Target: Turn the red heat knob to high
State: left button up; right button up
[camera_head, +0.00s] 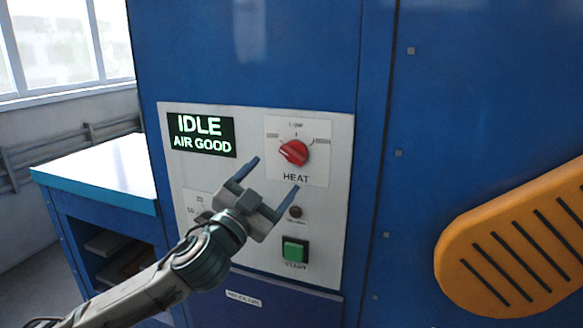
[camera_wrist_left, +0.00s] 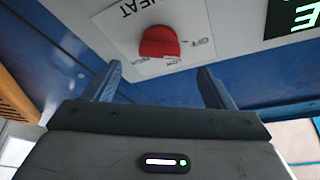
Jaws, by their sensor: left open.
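The red heat knob (camera_head: 293,152) sits on a white plate above the word HEAT, with small labels around it. The knob also shows in the left wrist view (camera_wrist_left: 159,43), where OFF and LOW can be read upside down. Its ridge slants in the head view; which label it points to I cannot tell for certain. My left gripper (camera_head: 275,174) is open and empty, its two fingers spread and reaching toward the knob from below left. In the left wrist view the knob lies between and beyond the fingertips, apart from them. My right gripper is out of view.
A green START button (camera_head: 295,249) and a small dark round fitting (camera_head: 295,212) lie below the knob. A display (camera_head: 201,135) reads IDLE, AIR GOOD. My gripper partly covers another dial at the lower left. An orange slotted piece (camera_head: 515,245) stands out at right.

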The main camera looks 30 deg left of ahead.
aim_at(289, 158)
pick_arm(q)
jog(key=p+x, duration=0.4)
jog(key=x, duration=0.2)
jog(key=shift+w+r, duration=0.2)
jog(key=shift+r, duration=0.05)
jog(key=shift+w+r+p, duration=0.15)
jog(key=shift+w+p, duration=0.15)
jog(key=shift+w, duration=0.6)
jog(key=shift+c, duration=0.5)
jog(key=c, duration=0.9)
